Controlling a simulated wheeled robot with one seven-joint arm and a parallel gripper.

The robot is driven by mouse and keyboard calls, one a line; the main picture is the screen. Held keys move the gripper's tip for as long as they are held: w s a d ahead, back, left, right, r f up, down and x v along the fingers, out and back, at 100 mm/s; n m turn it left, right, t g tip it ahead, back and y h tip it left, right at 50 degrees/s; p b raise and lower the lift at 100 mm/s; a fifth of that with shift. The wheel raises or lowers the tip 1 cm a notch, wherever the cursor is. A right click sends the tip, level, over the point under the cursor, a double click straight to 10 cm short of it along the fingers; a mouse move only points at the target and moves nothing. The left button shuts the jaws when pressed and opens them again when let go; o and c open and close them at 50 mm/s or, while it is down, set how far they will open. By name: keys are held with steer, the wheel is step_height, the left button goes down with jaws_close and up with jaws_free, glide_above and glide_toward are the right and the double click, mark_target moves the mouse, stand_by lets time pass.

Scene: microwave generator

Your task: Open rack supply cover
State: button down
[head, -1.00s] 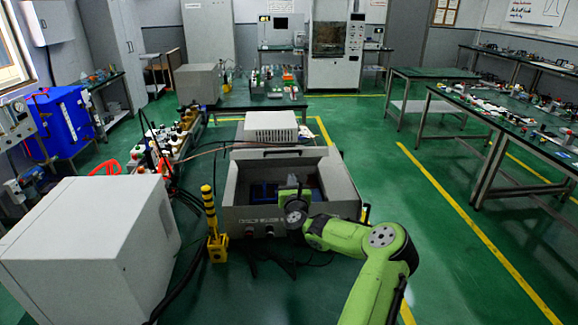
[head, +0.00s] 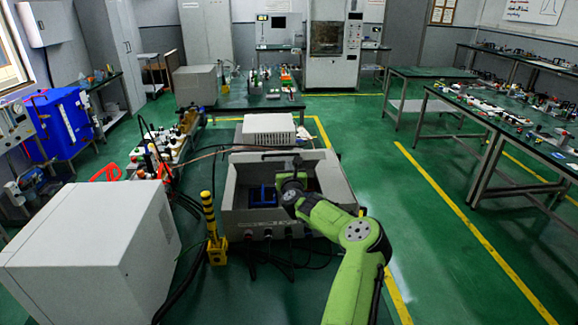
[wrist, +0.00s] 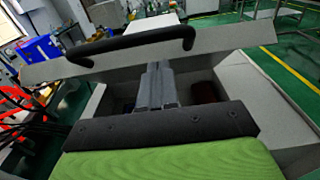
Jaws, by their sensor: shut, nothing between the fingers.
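The rack supply is a grey box (head: 238,212) with a wide open top and dark interior, in the middle of the head view. A grey panel with a dark bar handle (wrist: 130,45) runs across its far side. In the wrist view the panel (wrist: 215,43) looks tilted, and the handle lies just beyond my fingers. My gripper (wrist: 157,75) is shut and empty, over the box opening and below the handle. In the head view my gripper (head: 294,165) partly covers the handle and the far rim. Whether the fingers touch the panel is unclear.
A large white cabinet (head: 95,240) stands at the left front. A yellow post (head: 212,225) and cables are at the box's front left. A white unit (head: 269,129) sits behind the box. Green floor to the right is clear up to the workbench (head: 500,120).

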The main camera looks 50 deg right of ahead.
steer(key=shift+g+y, duration=0.3)
steer(key=shift+g, duration=0.1)
steer(key=w+d+r+p, duration=0.1)
steer(key=r+p, duration=0.1)
steer(key=w+d+r+p, duration=0.1)
steer(key=r+p, duration=0.1)
steer(key=w+d+r+p, duration=0.1)
steer(key=d+r+p, duration=0.1)
steer(key=shift+w+r, duration=0.1)
steer(key=shift+w, duration=0.2)
steer(key=shift+w+d+r, duration=0.3)
steer(key=shift+d+r, duration=0.05)
steer(key=shift+r, duration=0.05)
steer(key=shift+f, duration=0.15)
